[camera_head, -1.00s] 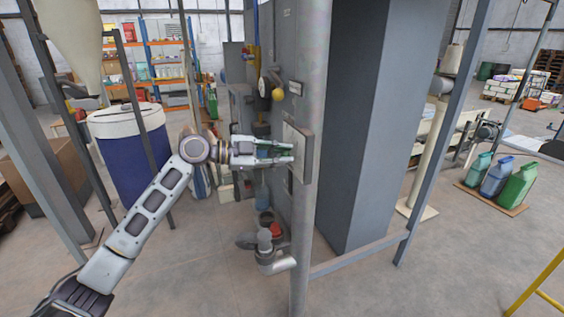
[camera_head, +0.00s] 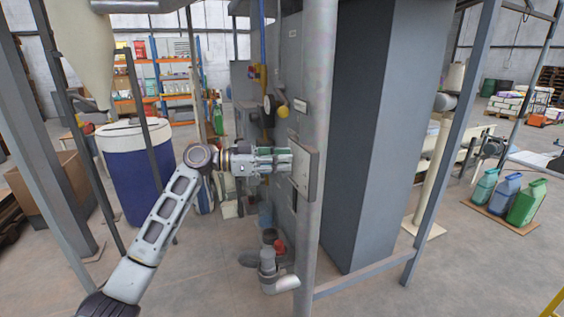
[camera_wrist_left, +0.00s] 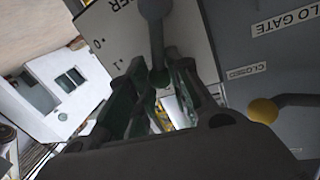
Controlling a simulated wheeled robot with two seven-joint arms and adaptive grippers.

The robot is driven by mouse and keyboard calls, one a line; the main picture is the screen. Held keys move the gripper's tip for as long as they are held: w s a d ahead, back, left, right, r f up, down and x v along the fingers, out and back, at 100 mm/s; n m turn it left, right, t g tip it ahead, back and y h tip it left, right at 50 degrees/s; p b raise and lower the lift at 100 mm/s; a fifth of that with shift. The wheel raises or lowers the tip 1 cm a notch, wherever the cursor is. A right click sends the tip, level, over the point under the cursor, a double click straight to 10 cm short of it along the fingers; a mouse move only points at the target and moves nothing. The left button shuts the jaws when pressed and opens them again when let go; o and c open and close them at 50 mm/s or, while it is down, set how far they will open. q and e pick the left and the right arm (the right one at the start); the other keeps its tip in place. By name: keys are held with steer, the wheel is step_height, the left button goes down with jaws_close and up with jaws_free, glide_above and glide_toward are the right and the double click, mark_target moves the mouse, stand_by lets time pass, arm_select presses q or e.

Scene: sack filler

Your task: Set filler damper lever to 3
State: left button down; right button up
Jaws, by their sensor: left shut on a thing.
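The damper lever (camera_wrist_left: 156,40) is a grey bar with a rounded end, in front of a pale plate (camera_wrist_left: 112,28) with marks 0 and 1 visible on its left side. Other marks are hidden behind the lever and fingers. In the head view the plate (camera_head: 303,170) is seen nearly edge-on, on the filler's grey side. My left gripper (camera_head: 288,160) reaches the plate from the left. In the left wrist view its greenish fingers (camera_wrist_left: 158,82) are closed around the lever's lower end. My right gripper is not in view.
A yellow ball knob (camera_wrist_left: 262,110) on a dark handle, with a CLOSED label, sits right of the plate; it also shows in the head view (camera_head: 283,112). A grey pipe (camera_head: 278,282) juts out below.

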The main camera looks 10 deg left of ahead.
arm_select(q)
steer(key=shift+d+f, duration=0.1)
steer(key=shift+f, duration=0.2)
steer(key=c, duration=1.6)
jaws_free()
steer(key=shift+o, duration=1.4)
steer(key=shift+r, duration=0.1)
steer(key=shift+o, duration=0.2)
steer(key=shift+r, duration=0.1)
steer(key=v, duration=1.2)
steer(key=shift+r, duration=0.1)
